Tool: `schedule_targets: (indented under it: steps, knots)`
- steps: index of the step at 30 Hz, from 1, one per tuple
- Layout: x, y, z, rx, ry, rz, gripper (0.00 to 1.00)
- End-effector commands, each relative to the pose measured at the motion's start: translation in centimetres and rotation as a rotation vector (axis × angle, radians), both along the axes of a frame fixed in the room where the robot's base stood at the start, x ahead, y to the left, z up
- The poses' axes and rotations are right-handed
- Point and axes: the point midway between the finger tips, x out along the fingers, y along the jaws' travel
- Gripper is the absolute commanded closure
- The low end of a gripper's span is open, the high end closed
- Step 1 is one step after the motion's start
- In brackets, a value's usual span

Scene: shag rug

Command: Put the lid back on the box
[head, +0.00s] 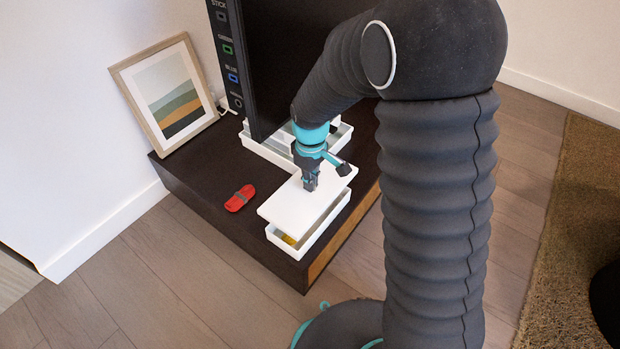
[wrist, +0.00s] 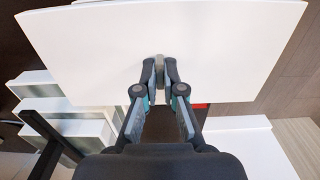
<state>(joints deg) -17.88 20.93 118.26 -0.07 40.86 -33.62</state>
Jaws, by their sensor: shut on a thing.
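The white lid (head: 290,202) is a flat panel held above the white box (head: 322,221) in the head view. The box is open on the side facing me, and something yellow shows inside it. My gripper (head: 310,184) is above the lid and shut on its small knob. In the wrist view the lid (wrist: 90,50) fills the upper part, and my gripper (wrist: 160,72) pinches the knob (wrist: 159,68). The lid hides most of the box's inside. It looks roughly over the box, slightly offset toward the left.
A red object with a grey band (head: 240,198) lies left of the box on the dark low cabinet (head: 195,180). A white divided tray (head: 275,150) stands behind, by a black screen (head: 290,50). A framed picture (head: 168,92) leans on the wall.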

Motion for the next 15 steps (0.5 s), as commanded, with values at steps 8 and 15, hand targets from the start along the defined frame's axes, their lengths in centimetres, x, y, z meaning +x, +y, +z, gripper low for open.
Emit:
schedule_targets:
  steps: [8,15]
  knots:
    - [-0.1,0.1,-1.2,0.000,0.001,0.003,1.00]
    - [-0.1,0.2,-3.2,0.000,0.000,0.004,1.00]
